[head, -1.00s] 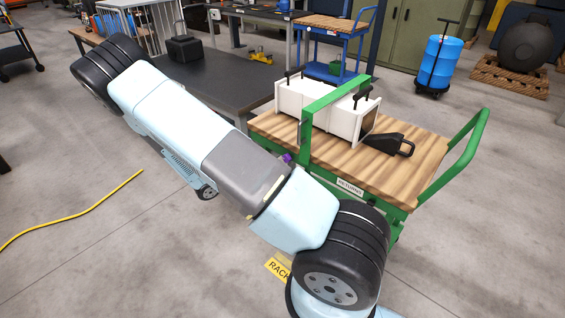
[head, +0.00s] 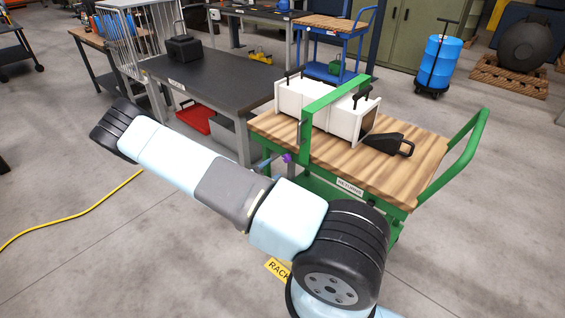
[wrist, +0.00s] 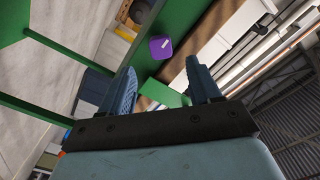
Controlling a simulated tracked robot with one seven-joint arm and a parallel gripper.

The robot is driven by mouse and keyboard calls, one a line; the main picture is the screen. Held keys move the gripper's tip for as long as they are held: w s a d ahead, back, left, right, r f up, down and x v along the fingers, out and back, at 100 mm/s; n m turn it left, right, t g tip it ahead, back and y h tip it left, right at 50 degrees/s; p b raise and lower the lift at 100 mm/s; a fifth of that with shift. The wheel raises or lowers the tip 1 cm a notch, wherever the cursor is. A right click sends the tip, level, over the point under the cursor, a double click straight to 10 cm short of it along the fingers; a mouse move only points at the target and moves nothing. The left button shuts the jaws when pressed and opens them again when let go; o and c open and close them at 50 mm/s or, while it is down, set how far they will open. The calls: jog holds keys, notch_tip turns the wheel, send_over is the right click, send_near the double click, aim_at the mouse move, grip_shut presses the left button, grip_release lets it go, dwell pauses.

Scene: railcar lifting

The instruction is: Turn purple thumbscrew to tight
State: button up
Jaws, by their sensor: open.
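The purple thumbscrew (head: 287,158) shows as a small knob at the left end of the green cart, near the foot of its upright frame. In the wrist view the thumbscrew (wrist: 160,47) is close by, on a green beam, beyond the fingertips and roughly between their lines. My gripper (wrist: 163,78) is open and empty, with its two blue-grey fingers apart and not touching the thumbscrew. In the head view the gripper is mostly hidden behind my arm. Whether the thumbscrew is tight or loose cannot be told.
The green cart's wooden deck (head: 415,166) carries white boxes (head: 300,100) under the green frame (head: 305,135) and a black case (head: 388,144). A dark workbench (head: 220,85) stands behind my arm. A yellow cable (head: 75,215) lies on open floor at the left.

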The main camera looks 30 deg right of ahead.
aim_at(285, 159)
jog(key=x, duration=0.7)
jog(key=shift+w+d, duration=0.1)
jog(key=shift+d, duration=0.1)
jog(key=shift+c, duration=0.3)
jog(key=c, duration=1)
